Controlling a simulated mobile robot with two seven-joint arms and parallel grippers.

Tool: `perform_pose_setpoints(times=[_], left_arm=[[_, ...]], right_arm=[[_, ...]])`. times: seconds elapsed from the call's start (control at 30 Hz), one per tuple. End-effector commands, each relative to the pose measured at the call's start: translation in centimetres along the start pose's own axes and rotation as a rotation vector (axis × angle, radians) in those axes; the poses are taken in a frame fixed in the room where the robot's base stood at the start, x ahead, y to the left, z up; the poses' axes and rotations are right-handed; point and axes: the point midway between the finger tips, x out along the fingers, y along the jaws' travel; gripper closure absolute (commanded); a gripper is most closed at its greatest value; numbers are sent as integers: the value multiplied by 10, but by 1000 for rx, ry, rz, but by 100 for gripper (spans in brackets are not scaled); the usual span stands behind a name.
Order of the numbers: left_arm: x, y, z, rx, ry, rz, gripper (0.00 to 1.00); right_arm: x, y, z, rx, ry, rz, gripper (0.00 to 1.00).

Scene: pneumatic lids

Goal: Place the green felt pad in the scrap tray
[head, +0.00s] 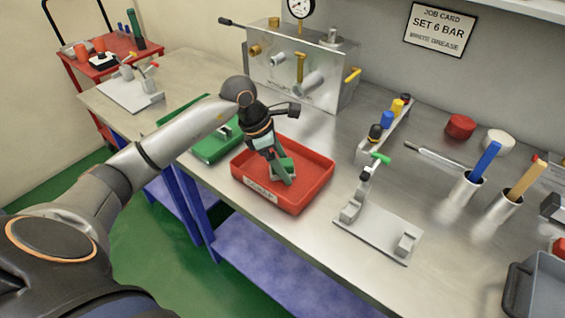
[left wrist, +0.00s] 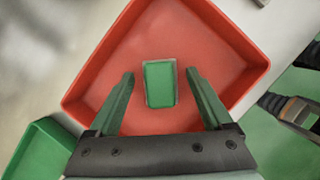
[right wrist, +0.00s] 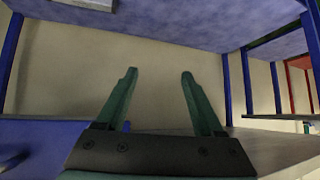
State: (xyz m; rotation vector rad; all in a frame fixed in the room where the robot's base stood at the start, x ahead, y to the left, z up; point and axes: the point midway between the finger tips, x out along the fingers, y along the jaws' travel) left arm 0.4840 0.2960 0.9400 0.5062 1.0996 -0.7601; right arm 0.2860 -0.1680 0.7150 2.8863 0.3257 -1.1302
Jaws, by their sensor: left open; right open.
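The green felt pad (left wrist: 160,84) is a small green rectangle with a pale edge. It shows within the walls of the red scrap tray (left wrist: 239,45), near the middle; whether it lies flat on the floor is hard to tell. In the head view the tray (head: 318,190) sits at the bench's front edge with a label on its front. My left gripper (left wrist: 160,74) is open above the tray, with one finger on each side of the pad and gaps between. In the head view the fingers partly hide the pad. My right gripper (right wrist: 159,72) is open and empty, away from the tray.
A green tray (head: 215,150) stands left of the red tray. A metal fixture with a green-tipped clamp (head: 376,235) stands to its right. A grey valve box with a gauge (head: 295,75) is behind. Cups with blue and tan handles (head: 465,190) stand farther right.

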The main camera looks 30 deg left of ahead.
Motion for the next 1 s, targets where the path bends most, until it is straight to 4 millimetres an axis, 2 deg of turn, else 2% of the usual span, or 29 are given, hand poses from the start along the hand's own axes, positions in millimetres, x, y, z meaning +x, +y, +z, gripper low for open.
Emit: perform_pose_setpoints(times=[0.17, 0.23, 0.5, 0.7, 0.83, 1.0], left_arm=[[-7, 1, 2, 0, -1, 2, 16], [-16, 2, 1, 0, 0, 4, 16], [-74, 2, 1, 1, -1, 6, 16], [-108, 1, 2, 0, -1, 3, 16], [-120, 0, 1, 0, 0, 2, 16], [-123, 0, 1, 0, 0, 0, 16]], right_arm=[[-2, 0, -3, 0, 0, 0, 31], [-1, 0, -2, 0, 1, 0, 31], [1, 0, 1, 0, 1, 0, 31], [1, 0, 1, 0, 0, 0, 31], [2, 0, 2, 0, 0, 0, 31], [2, 0, 2, 0, 0, 0, 31]])
